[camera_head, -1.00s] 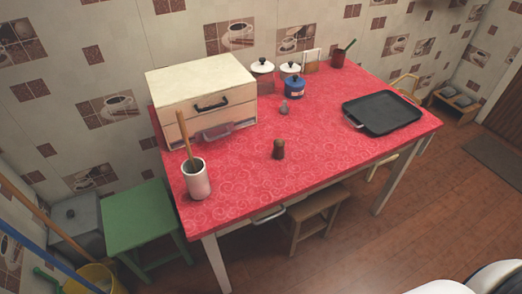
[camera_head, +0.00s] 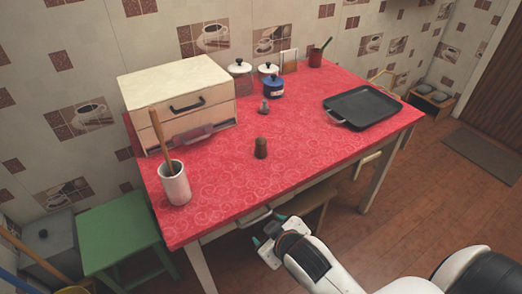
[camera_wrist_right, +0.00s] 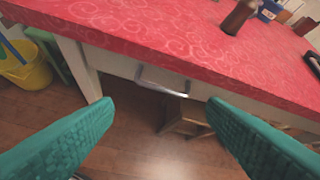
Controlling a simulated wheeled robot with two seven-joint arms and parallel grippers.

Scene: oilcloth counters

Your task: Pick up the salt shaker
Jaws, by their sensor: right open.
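Two small shakers stand upright on the red table (camera_head: 310,125). One is a brown, wood-like shaker (camera_head: 260,148) near the middle; in the right wrist view a brown upright thing (camera_wrist_right: 239,17) at the top edge appears to be the same one. The other is a smaller grey shaker (camera_head: 264,107) further back. I cannot tell from looks alone which holds salt. My right gripper (camera_head: 268,230) is open and empty, in front of the table's near edge, below and short of the brown shaker. Its teal fingers (camera_wrist_right: 158,106) are spread apart. My left gripper is not in view.
A white crock (camera_head: 174,186) with a wooden tool and a drawer box (camera_head: 182,90) stand left. A black tray (camera_head: 362,107) lies right. A drawer handle (camera_wrist_right: 162,82) juts from the table front. Cloth around the brown shaker is clear.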

